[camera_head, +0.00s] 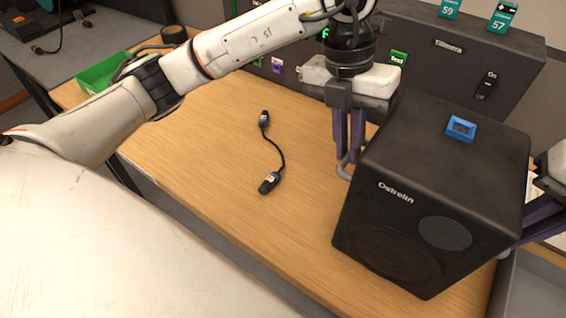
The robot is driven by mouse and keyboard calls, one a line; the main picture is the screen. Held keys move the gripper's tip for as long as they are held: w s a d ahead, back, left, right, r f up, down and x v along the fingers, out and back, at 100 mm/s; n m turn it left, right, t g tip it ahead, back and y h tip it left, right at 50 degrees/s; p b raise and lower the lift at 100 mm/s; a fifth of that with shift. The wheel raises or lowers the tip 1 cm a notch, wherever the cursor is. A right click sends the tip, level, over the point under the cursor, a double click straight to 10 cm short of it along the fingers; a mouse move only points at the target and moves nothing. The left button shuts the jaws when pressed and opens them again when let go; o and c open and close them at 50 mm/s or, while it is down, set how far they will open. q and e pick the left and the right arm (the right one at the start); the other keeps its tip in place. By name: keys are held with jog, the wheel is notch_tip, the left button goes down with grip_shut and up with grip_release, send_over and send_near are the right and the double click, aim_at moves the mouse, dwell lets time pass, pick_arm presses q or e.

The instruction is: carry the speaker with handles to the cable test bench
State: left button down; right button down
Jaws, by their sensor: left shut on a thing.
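The black speaker (430,195), marked "Ostrelin", is at the right, over or on the wooden bench top (225,150); I cannot tell whether it touches the wood. A grey metal handle (345,168) shows on its left side. My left gripper (350,150) points down with dark purple fingers and is shut on this handle. My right gripper (525,225) is beside the speaker's right side, partly cut off by the picture edge; its fingertips and any right handle are hidden behind the speaker. A small blue-framed item (461,128) lies on the speaker's top.
A black tester box (455,65) with a switch and green labels stands at the back. A short black cable (278,150) with blue-marked plugs lies mid-bench. A green tray (100,72) is at the left back. A grey bin (535,290) is at lower right. Bare wood lies left of the speaker.

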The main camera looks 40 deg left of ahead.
pick_arm(q)
jog(key=c, duration=2.1)
grip_release()
jog(key=shift+f, duration=0.1)
pick_arm(e)
jog(key=c, duration=2.1)
grip_release()
jog(key=shift+f, duration=0.15)
pick_arm(q)
jog(key=shift+o, duration=1.4)
pick_arm(e)
jog(key=shift+o, duration=1.4)
pick_arm(q)
notch_tip(320, 180, up, 12)
jog(key=a, duration=0.2)
pick_arm(e)
notch_tip(320, 180, up, 12)
jog(key=d, duration=0.2)
pick_arm(q)
jog(key=shift+a+f, duration=0.1)
jog(key=shift+a, duration=0.05)
pick_arm(e)
jog(key=shift+d, duration=0.1)
